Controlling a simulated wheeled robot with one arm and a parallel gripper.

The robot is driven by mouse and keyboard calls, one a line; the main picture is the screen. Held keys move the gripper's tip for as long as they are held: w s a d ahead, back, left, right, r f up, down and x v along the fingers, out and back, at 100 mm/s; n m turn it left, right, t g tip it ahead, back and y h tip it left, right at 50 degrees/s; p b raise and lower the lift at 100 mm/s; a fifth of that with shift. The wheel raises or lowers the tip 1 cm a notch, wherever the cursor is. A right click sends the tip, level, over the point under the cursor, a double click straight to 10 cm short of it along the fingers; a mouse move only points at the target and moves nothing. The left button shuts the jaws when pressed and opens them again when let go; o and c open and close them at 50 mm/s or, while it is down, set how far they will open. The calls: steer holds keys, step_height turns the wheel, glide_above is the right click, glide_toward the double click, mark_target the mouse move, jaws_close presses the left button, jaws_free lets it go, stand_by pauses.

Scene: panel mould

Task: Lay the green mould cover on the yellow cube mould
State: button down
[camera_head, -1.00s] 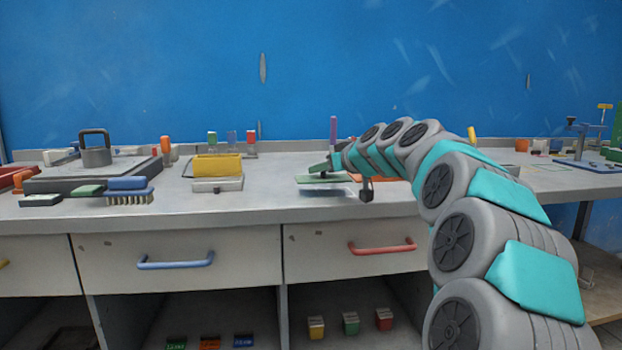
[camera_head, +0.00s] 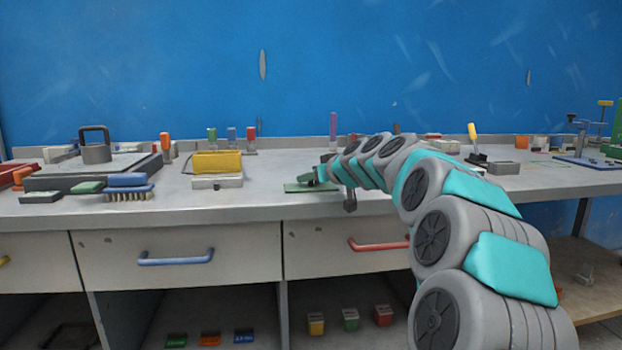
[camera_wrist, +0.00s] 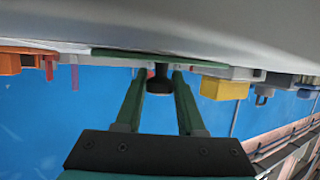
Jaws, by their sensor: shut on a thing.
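My gripper (camera_head: 322,173) is shut on the dark knob (camera_wrist: 158,78) of the green mould cover (camera_head: 298,188). The cover is a thin flat plate, seen almost edge-on in the wrist view (camera_wrist: 120,54). It is over the front part of the bench; I cannot tell how large the gap beneath it is. A yellow block-shaped mould (camera_head: 217,162) stands to the left of the cover, behind a pale low block. It also shows in the upside-down wrist view (camera_wrist: 224,88). My gripper and cover are apart from it, to its right.
A blue brush (camera_head: 128,188), a green-topped block (camera_head: 88,187) and a dark plate with a handled weight (camera_head: 96,152) are at the left. Coloured upright pieces (camera_head: 232,136) stand at the back. The bench (camera_head: 262,195) between mould and cover is clear.

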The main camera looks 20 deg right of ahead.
steer(key=c, duration=0.5)
jaws_free()
steer(key=shift+p, duration=0.4)
